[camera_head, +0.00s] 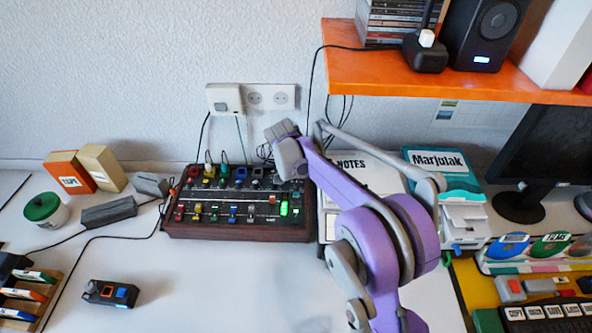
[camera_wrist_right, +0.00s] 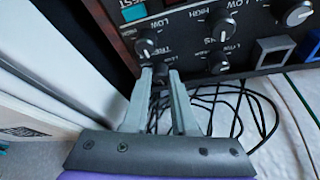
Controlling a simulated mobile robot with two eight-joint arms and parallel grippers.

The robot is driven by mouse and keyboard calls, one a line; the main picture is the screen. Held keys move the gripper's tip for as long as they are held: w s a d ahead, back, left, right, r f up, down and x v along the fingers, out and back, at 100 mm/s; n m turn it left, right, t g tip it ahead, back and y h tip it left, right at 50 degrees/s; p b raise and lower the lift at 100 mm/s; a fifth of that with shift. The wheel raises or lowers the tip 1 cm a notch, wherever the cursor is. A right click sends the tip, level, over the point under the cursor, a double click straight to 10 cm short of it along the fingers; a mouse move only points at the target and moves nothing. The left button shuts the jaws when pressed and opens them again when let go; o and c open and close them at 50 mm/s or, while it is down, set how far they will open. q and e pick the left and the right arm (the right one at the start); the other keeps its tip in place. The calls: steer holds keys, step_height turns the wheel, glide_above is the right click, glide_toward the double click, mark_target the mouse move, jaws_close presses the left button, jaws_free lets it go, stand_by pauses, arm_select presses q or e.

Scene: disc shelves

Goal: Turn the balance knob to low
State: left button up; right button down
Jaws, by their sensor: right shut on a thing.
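The dark mixer panel (camera_head: 240,205) stands on the desk against the wall, with a wooden-edged case, rows of coloured sliders and knobs and a green lit display. My right gripper (camera_head: 290,163) is over its back right corner in the head view. In the right wrist view my right gripper (camera_wrist_right: 159,78) has its two grey fingers on either side of a small dark knob (camera_wrist_right: 160,72) at the panel's edge and is shut on it. Knobs with white pointers and LOW and HIGH labels show nearby. I cannot read a balance label, and the gripped knob's pointer is hidden.
A notes box (camera_head: 355,170) stands just right of the panel, under my arm. An orange shelf (camera_head: 450,80) with a speaker (camera_head: 485,32) hangs above. Black cables run behind the panel.

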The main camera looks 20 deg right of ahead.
steer(key=shift+n, duration=0.3)
steer(key=n+y, duration=0.1)
steer(key=n, duration=0.1)
steer(key=n+t, duration=0.1)
steer(key=n, duration=0.1)
steer(key=shift+s+d+n+y, duration=0.15)
steer(key=shift+d+n+y, duration=0.05)
steer(key=shift+n+y, duration=0.2)
steer(key=shift+d+n+t+y, duration=0.15)
steer(key=shift+n+y, duration=0.35)
steer(key=shift+n, duration=0.75)
steer(key=shift+a+n+t+y, duration=0.15)
steer(key=shift+n+y, duration=0.35)
steer(key=shift+n, duration=0.75)
steer(key=shift+d, duration=0.1)
steer(key=c, duration=1)
jaws_free()
steer(key=shift+r, duration=0.15)
steer(key=v, duration=1)
steer(key=shift+r+p, duration=0.25)
steer(key=shift+p, duration=0.2)
